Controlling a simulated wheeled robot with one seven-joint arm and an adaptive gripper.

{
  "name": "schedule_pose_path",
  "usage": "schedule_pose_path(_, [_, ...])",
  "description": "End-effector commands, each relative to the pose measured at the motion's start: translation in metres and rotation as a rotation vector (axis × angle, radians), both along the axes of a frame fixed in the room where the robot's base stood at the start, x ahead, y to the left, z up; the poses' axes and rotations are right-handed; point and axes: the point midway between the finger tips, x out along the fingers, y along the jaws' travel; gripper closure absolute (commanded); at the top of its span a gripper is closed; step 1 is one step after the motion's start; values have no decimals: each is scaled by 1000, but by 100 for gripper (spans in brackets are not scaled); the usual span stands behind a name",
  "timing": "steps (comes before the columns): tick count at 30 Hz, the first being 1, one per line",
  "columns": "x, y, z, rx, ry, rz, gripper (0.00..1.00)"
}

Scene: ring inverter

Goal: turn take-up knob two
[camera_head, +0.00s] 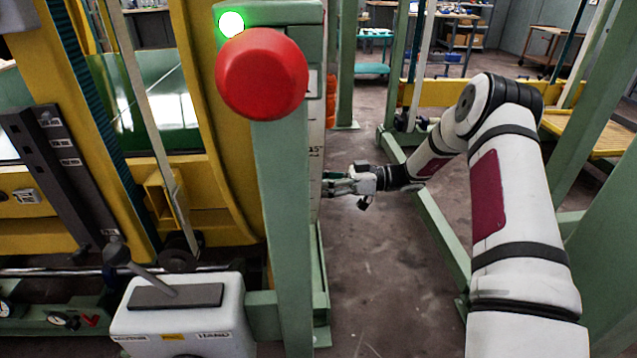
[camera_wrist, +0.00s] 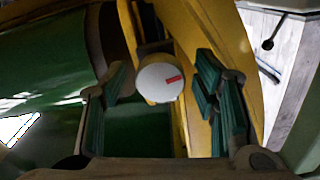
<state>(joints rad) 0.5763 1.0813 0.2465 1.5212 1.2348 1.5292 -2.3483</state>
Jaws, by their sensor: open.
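A round pale grey knob (camera_wrist: 155,85) with a short red mark at its right edge shows in the wrist view, in front of yellow framework. No number on it can be read. My gripper (camera_wrist: 163,92) is open, with one green-padded finger to the left of the knob and one to the right. Gaps show between the pads and the knob, and I cannot tell how far ahead of the fingertips it lies. In the head view my gripper (camera_head: 345,184) reaches left beside the green post, and the knob is not visible there.
The green post (camera_head: 283,190) stands just left of my gripper, carrying a large red button (camera_head: 262,74) and a lit green lamp (camera_head: 231,24). A white box with a lever (camera_head: 180,325) is at lower left. Floor (camera_head: 385,265) is open below my gripper.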

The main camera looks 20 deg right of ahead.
Motion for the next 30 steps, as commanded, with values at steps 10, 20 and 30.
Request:
schedule_pose_path(10, [0,0,0,0,0,0,94])
schedule_pose_path(20, [0,-1,-1,29,141,1,94])
schedule_pose_path(30, [0,-1,0,37,184,0,94])
